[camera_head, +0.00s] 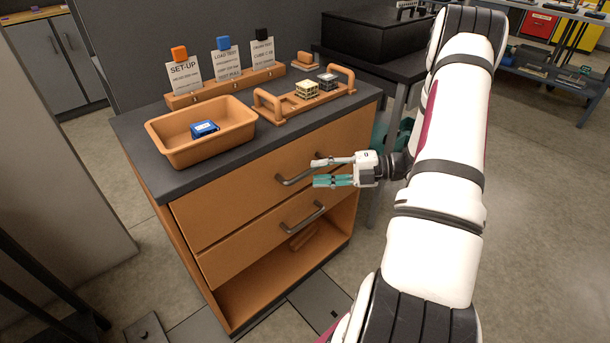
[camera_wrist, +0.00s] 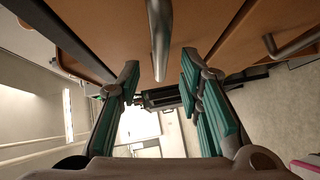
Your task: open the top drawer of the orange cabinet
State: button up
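The orange cabinet (camera_head: 178,235) has a dark top. Its top drawer (camera_head: 225,197) looks shut, its front flush with the drawer below. The top drawer's grey bar handle (camera_head: 296,178) is partly behind my gripper in the head view. My gripper (camera_head: 316,172) is open and empty in front of that drawer, by the right end of the handle. In the wrist view the handle (camera_wrist: 160,38) comes down in the gap between my open teal-padded fingers (camera_wrist: 159,70). Neither finger appears to touch it; I cannot tell the exact depth.
A lower drawer handle (camera_head: 303,217) sits below, above an open shelf (camera_head: 290,270). On top are an orange bin (camera_head: 225,143) with a blue item, a card holder (camera_head: 225,88) and a handled tray (camera_head: 325,97). A dark table (camera_head: 390,62) stands right.

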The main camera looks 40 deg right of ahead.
aim_at(310, 173)
jog(key=shift+x, duration=2.25)
grip_shut()
